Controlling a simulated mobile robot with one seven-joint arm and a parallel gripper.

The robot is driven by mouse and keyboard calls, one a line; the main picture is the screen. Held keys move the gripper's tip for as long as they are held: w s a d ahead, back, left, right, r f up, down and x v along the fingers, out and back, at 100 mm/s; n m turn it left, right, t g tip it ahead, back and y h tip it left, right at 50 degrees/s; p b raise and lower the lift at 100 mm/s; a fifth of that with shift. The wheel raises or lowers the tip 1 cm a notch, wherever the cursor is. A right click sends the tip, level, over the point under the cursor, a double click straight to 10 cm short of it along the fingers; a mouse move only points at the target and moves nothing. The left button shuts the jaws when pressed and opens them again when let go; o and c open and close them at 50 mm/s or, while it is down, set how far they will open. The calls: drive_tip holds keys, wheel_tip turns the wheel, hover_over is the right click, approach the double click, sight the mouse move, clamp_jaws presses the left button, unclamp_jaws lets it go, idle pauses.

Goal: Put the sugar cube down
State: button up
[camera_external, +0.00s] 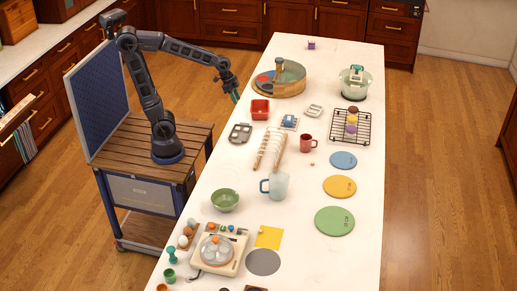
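My gripper (235,97) points down at the left edge of the long white counter (352,255), left of the red square container (260,109). It is too small to tell whether its fingers are open or shut. I cannot make out a sugar cube in or under it. A tiny pale brown piece (312,164) lies on the counter below the red mug (306,143); I cannot tell what it is.
A round tan basin (292,90) stands behind the red container. A grey tray (240,133), a wooden rack (270,148), a frosted mug (275,186) and a green bowl (225,200) stand nearer. Round mats (334,221) line the right; the near right counter is clear.

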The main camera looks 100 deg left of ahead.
drive_tip(key=s+d+r, duration=0.3)
drive_tip(key=s+d, duration=1.1)
drive_tip(key=shift+r+n+t, duration=0.15)
drive_tip(key=shift+n+t, duration=0.15)
